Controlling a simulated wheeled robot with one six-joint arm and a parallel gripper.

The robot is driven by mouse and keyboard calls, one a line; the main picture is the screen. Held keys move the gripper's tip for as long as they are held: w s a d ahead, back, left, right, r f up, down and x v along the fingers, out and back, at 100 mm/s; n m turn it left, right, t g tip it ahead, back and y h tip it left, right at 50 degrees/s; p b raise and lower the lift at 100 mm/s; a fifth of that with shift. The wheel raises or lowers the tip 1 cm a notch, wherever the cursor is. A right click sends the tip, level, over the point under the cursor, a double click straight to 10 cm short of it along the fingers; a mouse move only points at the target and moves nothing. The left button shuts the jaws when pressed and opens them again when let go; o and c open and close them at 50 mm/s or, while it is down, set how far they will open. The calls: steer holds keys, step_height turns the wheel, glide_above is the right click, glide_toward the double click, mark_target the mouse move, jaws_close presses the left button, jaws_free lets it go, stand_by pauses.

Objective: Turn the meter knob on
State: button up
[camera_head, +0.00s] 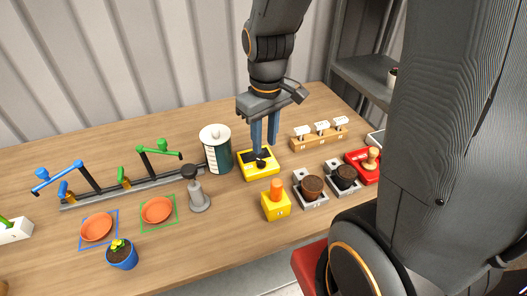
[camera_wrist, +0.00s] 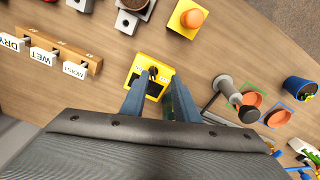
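The meter (camera_head: 262,173) is a yellow box with a dark face and a black knob (camera_head: 262,162) on top, standing on the wooden table. The wrist view shows the meter (camera_wrist: 143,62) and its knob (camera_wrist: 153,72) just past my fingertips. My gripper (camera_head: 265,146) points down over the meter with its two blue-grey fingers apart. In the wrist view my gripper (camera_wrist: 160,84) is open and nothing is between the fingers. The knob sits nearer the left finger there. I cannot tell how far the tips are above the knob. The knob's setting is too small to read.
A dark green and white cylinder (camera_head: 216,150) stands close left of the meter. A wooden rack with white tags (camera_head: 320,136) is at its right. A yellow block with an orange button (camera_head: 276,205) and potted soil (camera_head: 312,187) are in front.

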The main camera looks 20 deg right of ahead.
mark_target(258, 159)
steer(key=w+f+n, duration=0.1)
steer(key=w+n, duration=0.1)
steer(key=w, duration=0.1)
steer(key=w+f+n+b, duration=0.1)
steer(key=shift+w+a+f+g, duration=0.1)
steer(key=shift+w+f+g, duration=0.2)
steer(key=shift+f+p, duration=0.4)
steer(key=shift+f, duration=3.35)
jaws_close()
